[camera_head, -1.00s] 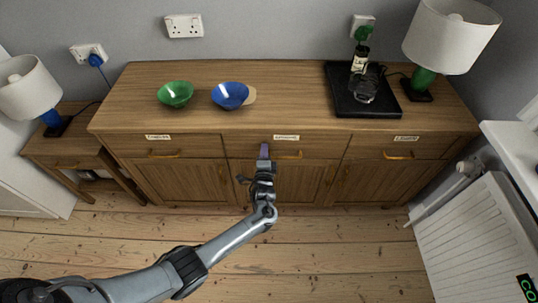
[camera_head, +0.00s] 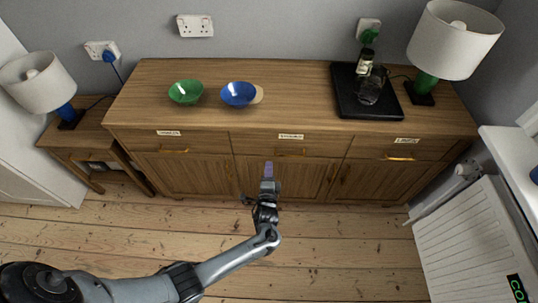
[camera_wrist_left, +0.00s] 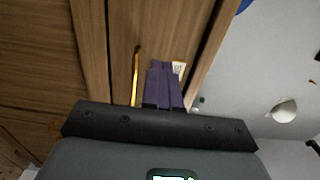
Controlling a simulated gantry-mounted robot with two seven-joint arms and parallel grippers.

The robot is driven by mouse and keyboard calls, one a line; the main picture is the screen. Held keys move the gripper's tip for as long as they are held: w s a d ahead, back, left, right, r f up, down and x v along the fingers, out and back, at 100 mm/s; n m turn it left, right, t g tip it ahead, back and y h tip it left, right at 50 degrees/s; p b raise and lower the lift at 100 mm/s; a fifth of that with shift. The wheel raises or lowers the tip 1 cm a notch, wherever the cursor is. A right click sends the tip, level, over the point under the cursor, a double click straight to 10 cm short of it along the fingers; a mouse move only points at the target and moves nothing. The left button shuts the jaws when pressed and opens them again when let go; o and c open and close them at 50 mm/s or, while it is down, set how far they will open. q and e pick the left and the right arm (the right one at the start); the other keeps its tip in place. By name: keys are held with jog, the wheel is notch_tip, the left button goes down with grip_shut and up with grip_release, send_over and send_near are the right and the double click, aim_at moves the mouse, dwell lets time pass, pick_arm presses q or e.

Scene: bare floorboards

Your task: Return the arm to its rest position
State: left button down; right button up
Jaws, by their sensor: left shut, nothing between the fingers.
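My left arm comes in from the lower left in the head view. Its left gripper (camera_head: 268,170) is in front of the middle of the wooden sideboard (camera_head: 300,72), below the middle drawer's handle (camera_head: 290,153). The purple fingers are shut with nothing between them, and they also show in the left wrist view (camera_wrist_left: 165,86). There a brass handle (camera_wrist_left: 136,75) and a small white label (camera_wrist_left: 179,68) appear beyond the fingers. The middle drawer looks closed. My right gripper is not in view.
On the sideboard are a green bowl (camera_head: 186,92), a blue bowl (camera_head: 239,94) and a black tray (camera_head: 350,107) with a bottle and a glass jug. Lamps stand left (camera_head: 37,83) and right (camera_head: 455,40). A white radiator (camera_head: 465,235) is at the right. Floor in front is clear.

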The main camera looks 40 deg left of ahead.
pick_arm(q)
jog(key=s+f+g+h+p, duration=0.1)
jog(key=s+f, duration=0.1)
jog(key=s, duration=0.6)
jog(key=s+f+g+h+p, duration=0.1)
jog(key=s+f+p, duration=0.15)
jog(key=s, duration=0.65)
jog(key=s+d+r+n+g+h, duration=0.45)
jog(key=s+r, duration=0.25)
jog(key=r, duration=0.2)
jog(key=s+d+r+n+g+h, duration=0.4)
jog(key=s+d+r+g, duration=0.15)
jog(key=r, duration=0.25)
jog(key=w+p+v, duration=0.2)
jog(key=p+v, duration=1)
jog(key=w+d+r+p+v, duration=0.1)
jog(key=w+p+v, duration=0.2)
jog(key=p+v, duration=0.9)
jog(key=w+r+p+v, duration=0.1)
jog(key=w+p+v, duration=0.2)
jog(key=p+v, duration=0.9)
jog(key=shift+w+d+r+n+t+p, duration=0.15)
jog(key=shift+d+r+n+t+p, duration=0.3)
jog(key=shift+p, duration=0.65)
